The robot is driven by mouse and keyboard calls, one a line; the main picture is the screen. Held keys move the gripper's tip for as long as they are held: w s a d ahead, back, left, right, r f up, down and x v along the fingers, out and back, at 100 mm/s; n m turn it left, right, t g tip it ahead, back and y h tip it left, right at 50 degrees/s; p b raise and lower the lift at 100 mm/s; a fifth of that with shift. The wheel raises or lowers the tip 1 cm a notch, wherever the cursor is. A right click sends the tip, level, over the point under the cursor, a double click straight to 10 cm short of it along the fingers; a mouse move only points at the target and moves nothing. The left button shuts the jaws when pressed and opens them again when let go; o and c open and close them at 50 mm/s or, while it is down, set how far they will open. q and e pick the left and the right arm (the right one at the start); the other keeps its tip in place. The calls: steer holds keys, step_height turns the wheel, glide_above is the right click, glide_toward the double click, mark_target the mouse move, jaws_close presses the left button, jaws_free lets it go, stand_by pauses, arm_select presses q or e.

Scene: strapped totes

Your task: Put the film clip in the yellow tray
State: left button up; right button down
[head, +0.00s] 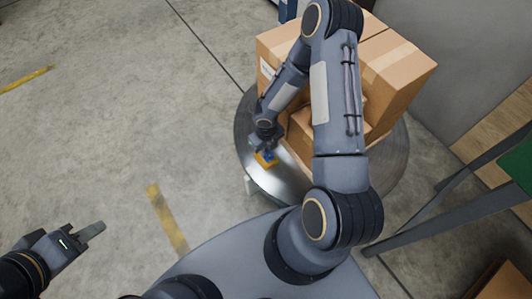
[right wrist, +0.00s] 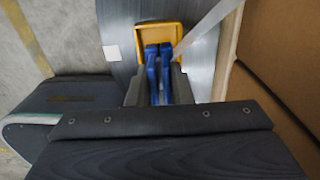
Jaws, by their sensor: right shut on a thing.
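The film clip is blue and has two long arms; in the right wrist view the clip (right wrist: 157,75) is between the fingers of my right gripper (right wrist: 152,88). In the head view my right gripper (head: 264,147) points down at the near left edge of the round metal platform, with a bit of the blue clip (head: 269,154) showing. The small yellow tray (head: 262,161) lies right below it, and the tray (right wrist: 146,28) also shows just beyond the clip in the wrist view. Whether the clip touches the tray is unclear. My left gripper (head: 88,233) is empty, low at the left over the floor.
Cardboard boxes (head: 400,70) are stacked on the round metal platform (head: 243,130), close to the right of my right gripper. A pale strip (right wrist: 210,27) runs beside the tray in the wrist view. A grey-legged stand (head: 450,215) is at the right. The floor at left is clear.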

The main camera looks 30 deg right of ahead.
steer(key=shift+f+b, duration=0.35)
steer(key=shift+f, duration=1.1)
steer(key=shift+f, duration=0.15)
steer(key=c, duration=1.3)
jaws_free()
step_height(320, 180, up, 12)
steer(key=p, duration=0.5)
steer(key=shift+r+p, duration=0.2)
steer(key=shift+p, duration=0.1)
